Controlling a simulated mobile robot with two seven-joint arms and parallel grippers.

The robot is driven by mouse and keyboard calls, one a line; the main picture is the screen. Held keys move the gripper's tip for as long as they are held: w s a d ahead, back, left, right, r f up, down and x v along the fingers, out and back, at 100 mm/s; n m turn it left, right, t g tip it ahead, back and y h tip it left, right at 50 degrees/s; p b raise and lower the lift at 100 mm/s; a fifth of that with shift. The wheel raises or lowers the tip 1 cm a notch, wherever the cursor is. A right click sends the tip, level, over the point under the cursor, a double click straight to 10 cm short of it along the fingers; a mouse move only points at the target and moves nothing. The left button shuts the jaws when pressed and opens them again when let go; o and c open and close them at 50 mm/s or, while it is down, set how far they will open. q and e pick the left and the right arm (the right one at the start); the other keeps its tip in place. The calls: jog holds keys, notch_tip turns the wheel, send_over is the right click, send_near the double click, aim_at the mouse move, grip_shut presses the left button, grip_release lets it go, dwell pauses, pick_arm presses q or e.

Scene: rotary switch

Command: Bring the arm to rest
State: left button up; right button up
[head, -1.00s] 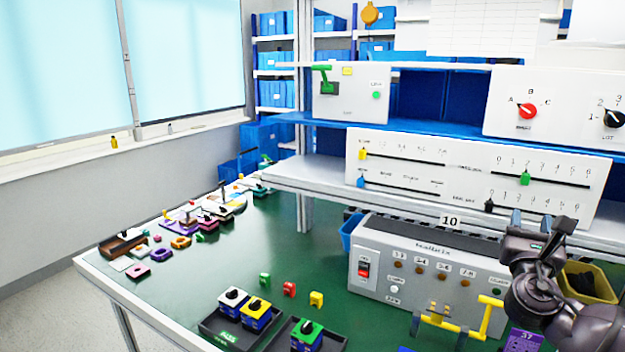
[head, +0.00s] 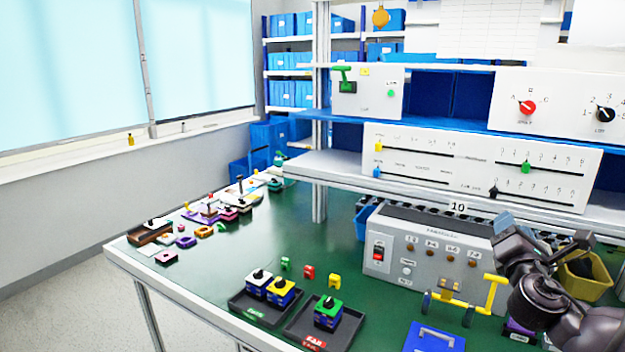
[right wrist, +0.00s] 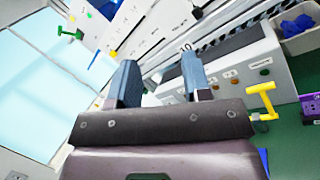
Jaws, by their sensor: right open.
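My right gripper (head: 502,232) is at the right of the head view, raised in front of the grey control box (head: 430,248) and below the shelf. In the right wrist view its two blue-grey fingers (right wrist: 158,82) stand apart with nothing between them. The rotary switches sit on a white panel on the upper shelf: a red knob (head: 527,107) and a black knob (head: 604,115). The gripper is well apart from both. My left gripper does not show.
A slider panel (head: 480,165) stands on the lower shelf. A yellow handle (head: 492,290) and a yellow bin (head: 583,280) are close to my right arm. Trays with switch blocks (head: 270,308) lie on the green table (head: 340,230). The table's middle left is clear.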

jog(key=s+a+f+m+g+y, duration=0.1)
jog(key=s+a+f+m+y, duration=0.3)
jog(key=f, duration=0.3)
jog(key=s+a+f+m+g+y, duration=0.1)
jog(key=a+f+m+g, duration=0.15)
jog(key=f+m, duration=0.4)
jog(key=s+a+f+m+g+y, duration=0.1)
jog(key=s+a+f+m+y, duration=0.25)
jog(key=f, duration=0.45)
jog(key=s+a+f+m+g+h, duration=0.1)
jog(key=s+f+m+g, duration=0.1)
jog(key=s+f+m, duration=0.3)
jog(key=s+a+f+m+g+h, duration=0.1)
jog(key=s+f+m, duration=0.4)
jog(key=s+f, duration=0.7)
jog(key=s+a, duration=0.1)
jog(key=s, duration=0.3)
jog(key=shift+a+g, duration=0.25)
jog(key=shift+g, duration=0.1)
